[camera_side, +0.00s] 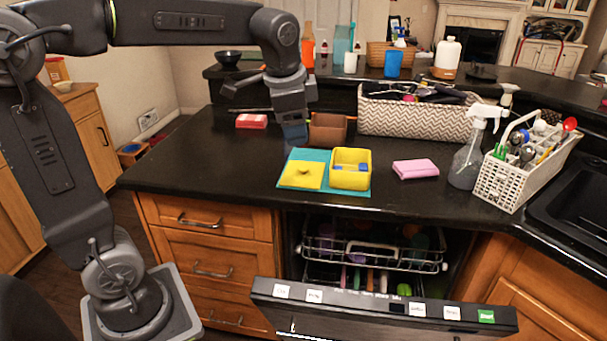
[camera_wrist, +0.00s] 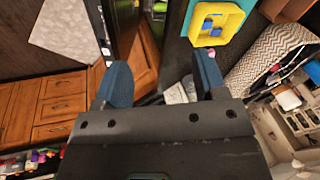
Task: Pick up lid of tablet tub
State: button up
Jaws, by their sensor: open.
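The yellow square lid (camera_side: 301,175) with a small knob lies flat on a teal mat (camera_side: 289,160) on the black counter. The open yellow tub (camera_side: 350,182) stands beside it on the right, with blue tablets (camera_side: 350,167) inside. My gripper (camera_side: 294,138) is above the counter, apart from the lid and higher in the side view. In the wrist view, its blue fingers (camera_wrist: 162,78) are spread with nothing between them. The tub (camera_wrist: 207,38) shows at the top of that view on the mat (camera_wrist: 247,7); I cannot make out the lid there.
A brown box (camera_side: 328,130) is close to the gripper on the right. A pink sponge (camera_side: 415,169), a spray bottle (camera_side: 467,160) and a white utensil caddy (camera_side: 508,180) stand right of the tub. The dishwasher door (camera_side: 385,311) hangs open below the counter.

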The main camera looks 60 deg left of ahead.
jog(key=w+a+f+m+g+y, duration=0.15)
jog(key=w+a+f+m, duration=0.25)
jog(key=w+a, duration=0.65)
jog(key=m+g, duration=0.3)
jog(key=m, duration=0.1)
send_near(303, 167)
jog(key=x, duration=0.3)
jog(key=shift+w+a+f, duration=0.25)
jog(key=shift+a+f, duration=0.05)
jog(key=shift+a, duration=0.05)
jog(key=shift+s+d+x, duration=0.1)
jog(key=shift+x, duration=1.25)
jog(key=shift+s+d+x, duration=0.15)
jog(key=shift+x, duration=1.25)
jog(key=c, duration=1)
